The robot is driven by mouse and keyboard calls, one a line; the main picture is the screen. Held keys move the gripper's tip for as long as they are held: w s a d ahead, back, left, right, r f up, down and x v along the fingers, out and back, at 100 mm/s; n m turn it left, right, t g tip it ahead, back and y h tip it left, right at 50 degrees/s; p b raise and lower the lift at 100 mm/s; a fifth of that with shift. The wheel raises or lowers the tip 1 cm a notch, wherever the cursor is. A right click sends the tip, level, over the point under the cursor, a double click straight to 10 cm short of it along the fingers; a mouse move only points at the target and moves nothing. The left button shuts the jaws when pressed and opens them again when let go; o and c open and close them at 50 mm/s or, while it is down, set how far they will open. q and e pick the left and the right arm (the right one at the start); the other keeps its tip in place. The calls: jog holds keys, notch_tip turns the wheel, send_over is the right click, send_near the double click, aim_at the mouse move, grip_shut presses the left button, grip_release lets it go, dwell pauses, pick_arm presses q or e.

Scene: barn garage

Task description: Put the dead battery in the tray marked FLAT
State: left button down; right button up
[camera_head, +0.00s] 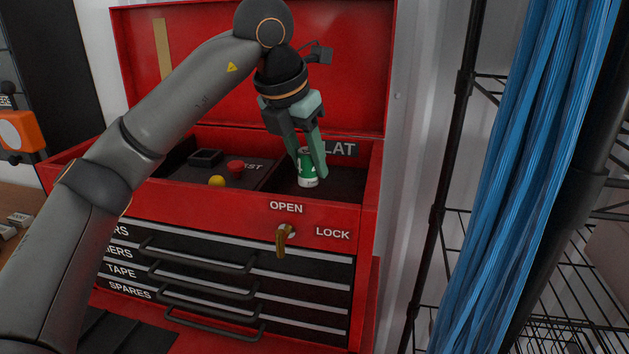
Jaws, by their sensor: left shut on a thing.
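My left gripper (313,163) reaches down into the open top of the red tool chest and is shut on a green and white battery (308,176). The battery is upright, low over or touching the floor of the right-hand tray (346,176); I cannot tell which. The tray's back label (342,149) shows "LAT", its first letter hidden behind my gripper. My right gripper is not in view.
A key (283,239) sits in the chest's front lock. Blue strands (520,150) and wire shelving (455,270) stand on the right.

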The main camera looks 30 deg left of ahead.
aim_at(314, 180)
pick_arm(q)
jog(key=shift+w+d+f, duration=0.25)
jog(key=shift+w+f, duration=0.1)
jog(key=shift+f, duration=0.05)
jog(key=shift+w+f, duration=0.2)
jog(key=shift+f, duration=1.6)
jog(key=shift+d, duration=0.1)
jog(key=shift+f, duration=0.15)
jog(key=shift+c, duration=2.4)
grip_release()
jog(key=shift+r, duration=0.3)
jog(key=v, duration=1.1)
jog(key=shift+s+r+p, duration=0.25)
jog(key=shift+r+p, duration=0.05)
